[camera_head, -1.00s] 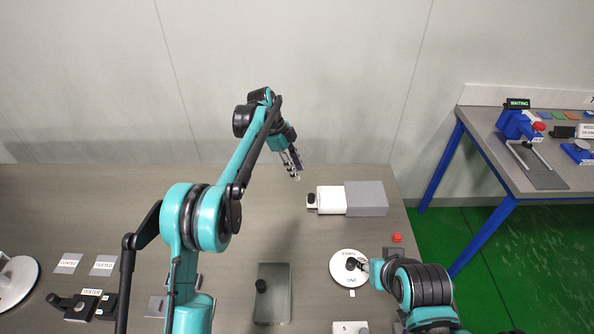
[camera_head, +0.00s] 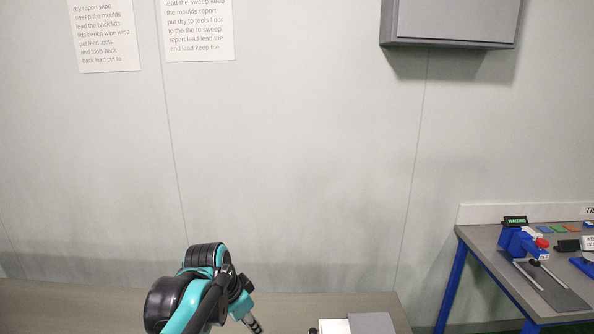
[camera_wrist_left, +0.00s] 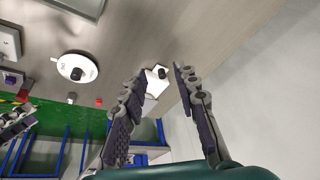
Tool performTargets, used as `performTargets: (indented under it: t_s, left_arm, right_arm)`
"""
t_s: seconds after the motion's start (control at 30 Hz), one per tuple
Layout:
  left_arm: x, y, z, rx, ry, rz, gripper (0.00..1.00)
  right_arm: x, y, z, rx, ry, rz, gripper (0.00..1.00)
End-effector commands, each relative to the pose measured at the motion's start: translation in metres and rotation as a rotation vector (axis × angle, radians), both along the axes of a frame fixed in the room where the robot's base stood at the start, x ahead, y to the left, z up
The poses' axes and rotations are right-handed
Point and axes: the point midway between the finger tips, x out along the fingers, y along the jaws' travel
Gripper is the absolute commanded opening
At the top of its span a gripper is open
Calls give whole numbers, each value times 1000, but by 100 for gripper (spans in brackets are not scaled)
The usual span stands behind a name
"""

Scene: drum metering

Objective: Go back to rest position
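My left gripper (camera_wrist_left: 160,72) is open and empty in the left wrist view, its two fingers spread apart. In the head view only part of it (camera_head: 253,324) shows at the bottom edge, above the bench. Below it in the wrist view is a white block (camera_wrist_left: 156,84) with a black knob, apart from the fingers. A white round disc (camera_wrist_left: 77,67) with a black knob lies on the bench. Grey linked parts (camera_wrist_left: 15,123) at the wrist view's left edge look like my right gripper; its fingers are unclear. My right arm is out of the head view.
A grey side bench (camera_head: 490,240) with blue legs stands at right, carrying a blue device (camera_head: 520,242) with a "WAITING" sign. A grey wall cabinet (camera_head: 450,20) hangs above. The main bench (camera_head: 70,305) is mostly below the head view; a red button (camera_wrist_left: 99,101) sits on it.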

Motion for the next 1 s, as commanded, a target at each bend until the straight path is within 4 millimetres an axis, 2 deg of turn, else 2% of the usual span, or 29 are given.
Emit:
performTargets:
  t_s: [0.03,0.2,0.3,0.43,0.63,1.0]
  left_arm:
    - [-22,9,-1,-7,-17,76,30]
    - [-84,34,-15,-51,-85,344,30]
    - [-117,47,-31,-86,-128,491,30]
    - [-149,59,-53,-135,-178,640,30]
    - [-172,68,-73,-184,-219,760,30]
    - [-174,69,-75,-191,-224,775,30]
  right_arm:
    - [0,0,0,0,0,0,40]
    - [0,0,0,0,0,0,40]
    - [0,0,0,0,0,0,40]
    - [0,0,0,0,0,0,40]
    - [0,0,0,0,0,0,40]
    - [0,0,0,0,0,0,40]
